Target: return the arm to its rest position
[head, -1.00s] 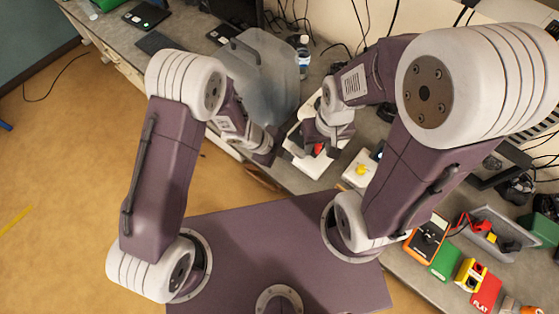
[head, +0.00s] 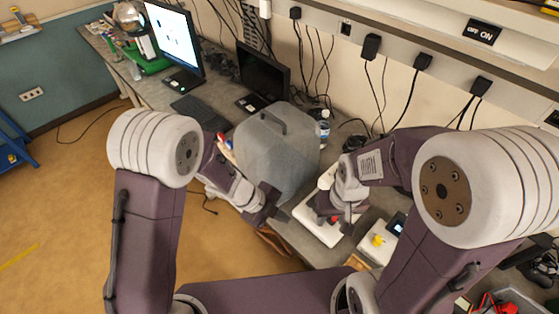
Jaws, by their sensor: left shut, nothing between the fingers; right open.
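My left gripper (head: 264,205) is at the end of the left arm, near the bench's front edge, in front of the translucent grey bin. It is shut, with nothing seen in it. Its fingertips are small and dark here. My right gripper (head: 338,213) hangs over a white device (head: 317,226) with a red part, on the bench to the right of the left gripper. It is open. Whether its fingers touch the device cannot be told. Both arms are bent at the elbow and reach forward.
The grey bin (head: 275,158) with a handle stands just beyond the grippers. A bottle (head: 323,128) is behind it. A white box with a yellow knob (head: 378,240) is right of the device. Monitors (head: 177,38) and a keyboard (head: 198,112) are farther back.

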